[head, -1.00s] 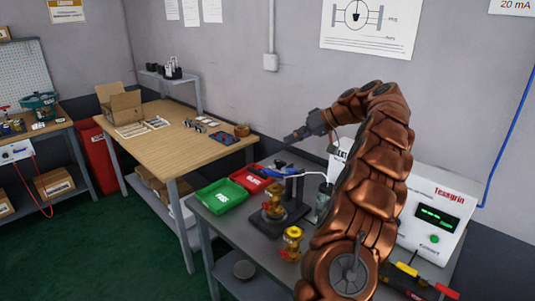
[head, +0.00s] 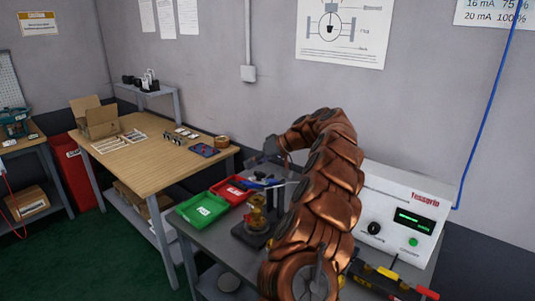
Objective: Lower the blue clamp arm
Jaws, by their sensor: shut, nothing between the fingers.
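The blue clamp arm (head: 258,184) sticks out roughly level to the left from the clamp on the dark fixture (head: 248,237). It lies above a brass valve part (head: 257,211) that stands upright on the fixture. My gripper (head: 262,160) is shut and empty. In the picture it is just above and behind the blue arm; I cannot tell whether they touch. My copper-coloured arm hides the right side of the fixture and part of the bench.
A green tray (head: 203,209) and a red tray (head: 231,191) lie left of the fixture. A white Tessgrin box (head: 395,212) with a lit display stands right of my arm. Tools (head: 392,277) lie at the front right. A wooden table (head: 148,163) stands to the left.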

